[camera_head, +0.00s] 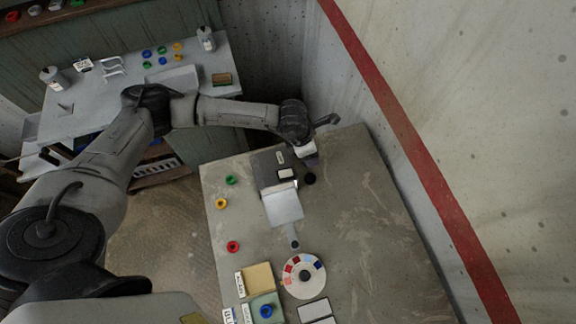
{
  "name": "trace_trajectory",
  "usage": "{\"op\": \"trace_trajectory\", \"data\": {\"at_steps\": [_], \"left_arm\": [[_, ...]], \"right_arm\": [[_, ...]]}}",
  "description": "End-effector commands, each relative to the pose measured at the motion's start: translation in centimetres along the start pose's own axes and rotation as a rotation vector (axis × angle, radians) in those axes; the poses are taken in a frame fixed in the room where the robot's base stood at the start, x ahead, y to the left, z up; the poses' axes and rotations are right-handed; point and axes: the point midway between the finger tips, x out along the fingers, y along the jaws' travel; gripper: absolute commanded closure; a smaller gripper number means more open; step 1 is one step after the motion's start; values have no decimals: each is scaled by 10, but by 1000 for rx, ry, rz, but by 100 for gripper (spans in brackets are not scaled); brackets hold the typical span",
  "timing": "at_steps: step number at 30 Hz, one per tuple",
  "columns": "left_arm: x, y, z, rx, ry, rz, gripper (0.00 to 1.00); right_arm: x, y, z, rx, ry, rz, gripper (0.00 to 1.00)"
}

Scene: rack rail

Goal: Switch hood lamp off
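My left arm reaches in from the left, over the far end of the grey table (375,205). Its gripper (308,158) is small and seen from behind, above the table's far edge. Whether its fingers are open or shut cannot be made out. Just below it in the picture is a dark panel (265,166) with a small pale label, a white-faced block with a black frame (286,174) and a round black knob (310,179). Contact cannot be told. I cannot clearly identify the hood lamp or its switch. My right gripper is not in view.
A pale plate (283,207) lies in front of the panel. Green (230,180), yellow (221,203) and red (233,246) rings lie at left. A white disc (304,276) and trays (258,279) stand nearer. A wall with a red stripe (405,130) is right. The table's right side is clear.

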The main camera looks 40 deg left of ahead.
Motion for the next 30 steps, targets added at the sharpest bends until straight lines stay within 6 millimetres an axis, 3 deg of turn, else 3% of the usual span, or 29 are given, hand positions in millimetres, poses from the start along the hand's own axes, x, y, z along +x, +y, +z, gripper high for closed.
{"op": "trace_trajectory", "data": {"at_steps": [6, 14, 30], "left_arm": [[-6, 17, -37, -23, 232, 109, 45], [-2, 20, -52, -63, 311, 134, 45], [85, 30, -80, -64, 308, 132, 45]], "right_arm": [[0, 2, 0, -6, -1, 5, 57], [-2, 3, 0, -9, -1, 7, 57], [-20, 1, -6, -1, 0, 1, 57]]}}
